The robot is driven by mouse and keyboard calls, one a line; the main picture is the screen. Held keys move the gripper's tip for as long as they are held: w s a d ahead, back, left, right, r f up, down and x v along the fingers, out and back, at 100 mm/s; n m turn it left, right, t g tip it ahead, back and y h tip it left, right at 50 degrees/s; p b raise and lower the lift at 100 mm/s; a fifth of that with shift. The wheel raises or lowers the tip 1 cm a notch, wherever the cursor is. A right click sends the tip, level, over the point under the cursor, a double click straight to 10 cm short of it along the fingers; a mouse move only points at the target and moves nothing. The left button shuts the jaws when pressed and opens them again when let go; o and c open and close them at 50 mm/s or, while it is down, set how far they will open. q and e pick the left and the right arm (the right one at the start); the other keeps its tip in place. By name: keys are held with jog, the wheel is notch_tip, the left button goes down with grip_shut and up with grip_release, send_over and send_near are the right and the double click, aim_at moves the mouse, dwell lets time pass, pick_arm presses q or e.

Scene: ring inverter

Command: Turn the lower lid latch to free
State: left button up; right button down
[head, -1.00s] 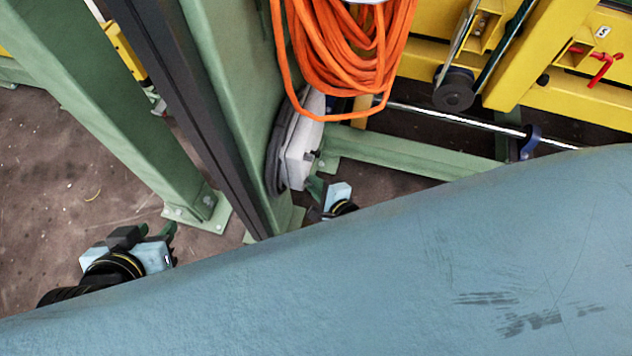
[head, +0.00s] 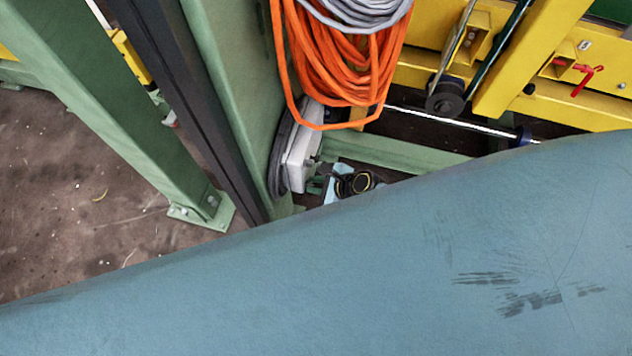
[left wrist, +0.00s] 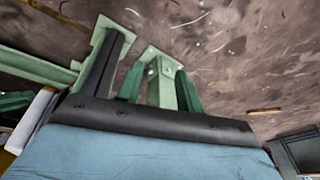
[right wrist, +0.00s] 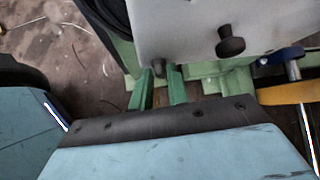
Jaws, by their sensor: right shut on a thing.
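The inverter box (head: 300,150) is pale grey and hangs low on the green column in the head view. In the right wrist view its pale lid (right wrist: 185,30) carries two dark knob-like latches. My right gripper (head: 317,185) is at the lid's lower end. In the right wrist view its green fingers (right wrist: 160,85) are shut on one dark latch, taken as the lower lid latch (right wrist: 158,68). The other latch (right wrist: 230,42) stands free to the right. My left gripper (left wrist: 160,95) is open and empty, away from the box; the head view does not show it.
Orange cable coils (head: 335,70) hang just above the box, with a grey coil (head: 360,12) over them. A green post with a bolted foot (head: 205,208) stands to the left. A yellow frame (head: 560,110) is at the right. Open floor (head: 60,200) lies left.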

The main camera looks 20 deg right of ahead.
pick_arm(q)
jog(key=shift+s+a+f+p, duration=0.1)
jog(key=shift+a+f+p, duration=0.15)
jog(key=shift+f, duration=0.4)
jog(key=shift+s+a+f+p, duration=0.15)
jog(key=shift+a+f, duration=0.2)
jog(key=shift+f, duration=0.25)
pick_arm(e)
jog(key=shift+w+m+g+y, duration=0.15)
jog(key=shift+m+g+y, duration=0.45)
jog(key=shift+g, duration=0.4)
jog(key=c, duration=1.5)
grip_release()
jog(key=shift+d, duration=0.1)
jog(key=shift+c, duration=0.2)
pick_arm(q)
jog(key=shift+f, duration=0.1)
pick_arm(e)
jog(key=shift+d, duration=0.1)
